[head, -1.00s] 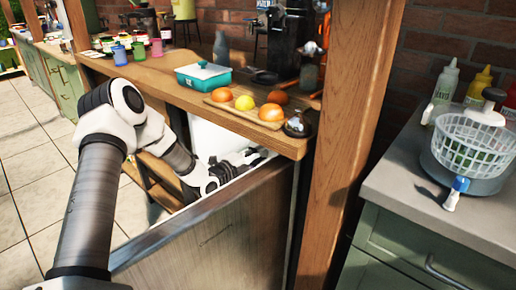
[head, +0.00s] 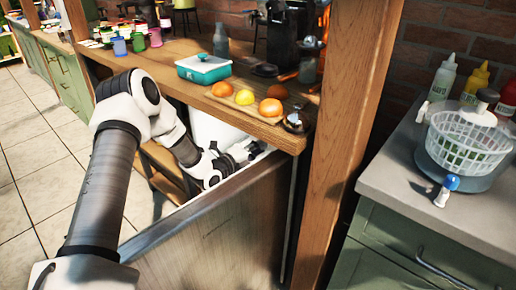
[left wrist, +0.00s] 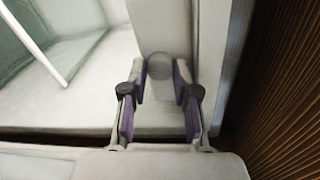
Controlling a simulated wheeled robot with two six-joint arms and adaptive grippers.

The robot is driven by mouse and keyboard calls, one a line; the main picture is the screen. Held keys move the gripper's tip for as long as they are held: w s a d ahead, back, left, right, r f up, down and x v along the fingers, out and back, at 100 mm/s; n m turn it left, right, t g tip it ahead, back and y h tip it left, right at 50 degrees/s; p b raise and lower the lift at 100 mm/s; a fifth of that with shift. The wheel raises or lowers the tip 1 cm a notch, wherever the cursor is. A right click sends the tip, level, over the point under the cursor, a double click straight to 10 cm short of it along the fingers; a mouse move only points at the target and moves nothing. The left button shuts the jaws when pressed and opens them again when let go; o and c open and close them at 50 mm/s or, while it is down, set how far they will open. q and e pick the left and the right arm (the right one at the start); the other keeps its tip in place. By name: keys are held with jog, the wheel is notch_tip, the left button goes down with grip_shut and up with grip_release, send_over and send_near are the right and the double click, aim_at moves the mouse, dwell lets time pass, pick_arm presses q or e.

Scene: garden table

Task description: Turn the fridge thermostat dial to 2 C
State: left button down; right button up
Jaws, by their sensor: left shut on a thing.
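The thermostat dial (left wrist: 159,66) is a small round grey knob on the pale inner wall of the fridge in the left wrist view. The fridge's white interior (head: 205,127) shows under the wooden counter in the head view, behind the wood-fronted door panel (head: 215,235). My left gripper (head: 243,151) reaches inside behind that panel. In the left wrist view its two purple-padded fingers (left wrist: 160,78) stand on either side of the dial, shut on it. No scale or number on the dial is readable. My right gripper is out of view.
A wooden post (head: 347,130) stands to the right. A clear shelf edge (left wrist: 35,45) shows at left inside the fridge.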

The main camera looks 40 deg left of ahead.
pick_arm(q)
jog(key=c, duration=1.2)
grip_release()
jog(key=shift+o, duration=0.2)
jog(key=s+a, duration=0.1)
jog(key=s, duration=1)
jog(key=shift+s+a+r, duration=0.2)
jog(key=shift+s+r, duration=0.2)
jog(key=shift+r, duration=0.05)
